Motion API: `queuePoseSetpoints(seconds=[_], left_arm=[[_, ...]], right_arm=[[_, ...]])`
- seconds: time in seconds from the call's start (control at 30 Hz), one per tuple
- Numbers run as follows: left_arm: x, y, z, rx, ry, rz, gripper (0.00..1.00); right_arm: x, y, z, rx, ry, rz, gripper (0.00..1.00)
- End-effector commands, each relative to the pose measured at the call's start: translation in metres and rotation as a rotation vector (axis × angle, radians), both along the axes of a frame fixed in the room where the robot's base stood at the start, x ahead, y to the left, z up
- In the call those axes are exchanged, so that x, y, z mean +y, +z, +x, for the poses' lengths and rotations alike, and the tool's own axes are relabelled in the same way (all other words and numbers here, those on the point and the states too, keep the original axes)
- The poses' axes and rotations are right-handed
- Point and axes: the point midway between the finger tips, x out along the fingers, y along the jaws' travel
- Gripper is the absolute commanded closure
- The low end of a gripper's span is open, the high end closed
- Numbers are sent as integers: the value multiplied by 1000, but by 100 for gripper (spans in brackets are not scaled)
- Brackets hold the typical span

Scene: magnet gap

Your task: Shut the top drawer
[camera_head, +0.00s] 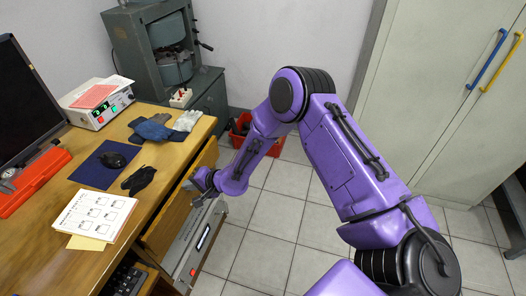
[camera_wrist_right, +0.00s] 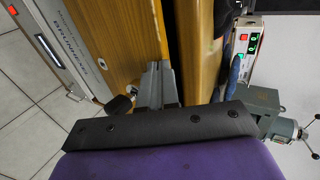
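The wooden top drawer (camera_head: 169,222) sits under the right edge of the desk (camera_head: 160,170) and is pulled out. In the right wrist view the drawer's wooden panel (camera_wrist_right: 118,38) stands apart from the desk edge (camera_wrist_right: 203,45), with a dark gap between them. My right gripper (camera_head: 199,183) is at the drawer's upper edge. In the right wrist view its grey fingers (camera_wrist_right: 155,75) look close together, with nothing seen between them; whether they touch the wood is unclear. A dark round knob (camera_wrist_right: 120,105) shows beside the fingers. My left gripper is out of view.
The desk holds a monitor (camera_head: 25,100), papers (camera_head: 95,215), gloves (camera_head: 150,130) and a control box (camera_head: 97,108). A red crate (camera_head: 240,125) is on the floor. Tiled floor to the right is free.

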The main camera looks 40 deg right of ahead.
Motion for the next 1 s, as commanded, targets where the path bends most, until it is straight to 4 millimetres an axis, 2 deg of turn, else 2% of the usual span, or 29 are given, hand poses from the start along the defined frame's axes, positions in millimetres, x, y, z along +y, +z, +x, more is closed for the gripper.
queuePoseSetpoints(seconds=[0.73,0.93,1.0], left_arm=[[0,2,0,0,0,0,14],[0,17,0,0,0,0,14],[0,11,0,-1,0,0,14]], right_arm=[[-3,1,2,2,-8,1,100],[-16,4,-16,4,2,2,100],[-24,12,-29,-1,6,2,100]])
